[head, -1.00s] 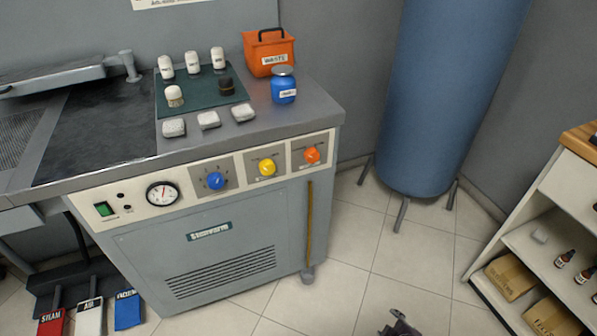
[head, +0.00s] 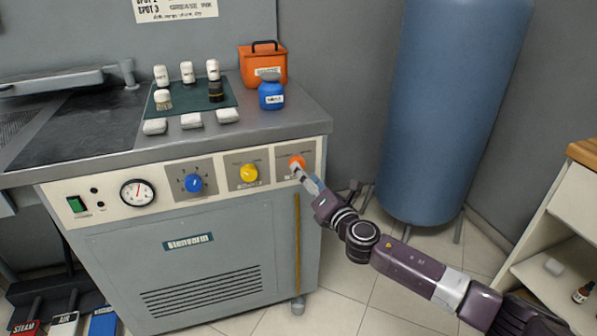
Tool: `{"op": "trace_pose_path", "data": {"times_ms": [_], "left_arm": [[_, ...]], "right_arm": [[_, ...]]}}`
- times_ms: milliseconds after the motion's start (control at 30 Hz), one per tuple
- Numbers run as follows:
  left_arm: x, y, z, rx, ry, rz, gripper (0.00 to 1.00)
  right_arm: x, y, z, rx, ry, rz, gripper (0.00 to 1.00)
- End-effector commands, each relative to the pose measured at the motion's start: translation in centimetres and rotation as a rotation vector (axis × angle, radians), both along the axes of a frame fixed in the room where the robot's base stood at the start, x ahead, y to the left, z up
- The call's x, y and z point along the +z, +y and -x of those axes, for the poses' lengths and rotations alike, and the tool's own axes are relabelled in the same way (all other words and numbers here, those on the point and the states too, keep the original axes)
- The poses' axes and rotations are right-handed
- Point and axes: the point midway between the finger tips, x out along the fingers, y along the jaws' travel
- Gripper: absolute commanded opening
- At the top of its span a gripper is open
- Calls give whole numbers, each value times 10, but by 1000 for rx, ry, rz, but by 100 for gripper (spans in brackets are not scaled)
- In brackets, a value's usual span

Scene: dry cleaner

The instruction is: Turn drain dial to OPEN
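Three dials sit on the front panel of the grey machine: a blue dial (head: 193,183), a yellow dial (head: 249,173) and an orange dial (head: 297,161) at the right end. The lettering around them is too small to read, so I cannot tell which one is the drain dial. My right gripper (head: 300,175) is at the orange dial, its fingertips just below and over the dial's lower part. I cannot tell whether it touches or grips the dial, and the finger opening is not clear. My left gripper is not in view.
The worktop (head: 225,138) above the panel holds white blocks, bottles on a green mat (head: 190,112), a blue jar (head: 271,96) and an orange waste bin (head: 263,68). A blue tank (head: 447,110) stands behind my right arm. A shelf unit (head: 575,205) is at the right.

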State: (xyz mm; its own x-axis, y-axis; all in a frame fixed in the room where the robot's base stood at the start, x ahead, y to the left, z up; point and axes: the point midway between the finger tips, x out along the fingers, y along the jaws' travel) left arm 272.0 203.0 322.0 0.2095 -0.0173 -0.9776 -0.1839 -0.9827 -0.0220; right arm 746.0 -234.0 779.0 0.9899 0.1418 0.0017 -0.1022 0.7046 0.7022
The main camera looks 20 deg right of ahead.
Motion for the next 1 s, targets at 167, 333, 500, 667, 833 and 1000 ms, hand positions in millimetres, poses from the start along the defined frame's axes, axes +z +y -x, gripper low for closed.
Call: {"op": "trace_pose_path", "data": {"times_ms": [167, 333, 500, 667, 833, 1000], "left_arm": [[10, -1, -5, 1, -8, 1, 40], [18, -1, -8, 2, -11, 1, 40], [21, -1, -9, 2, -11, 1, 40], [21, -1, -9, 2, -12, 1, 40], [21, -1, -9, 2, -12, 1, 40], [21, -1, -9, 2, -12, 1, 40]], "right_arm": [[-1, 4, -24, -1, 1, -2, 50], [-1, 5, -37, -1, 2, -3, 50], [-1, 6, -41, 0, 3, -4, 50], [-1, 6, -41, 0, 3, -4, 50], [-1, 6, -41, -1, 3, -4, 35], [-1, 6, -41, -1, 3, -4, 16]]}}
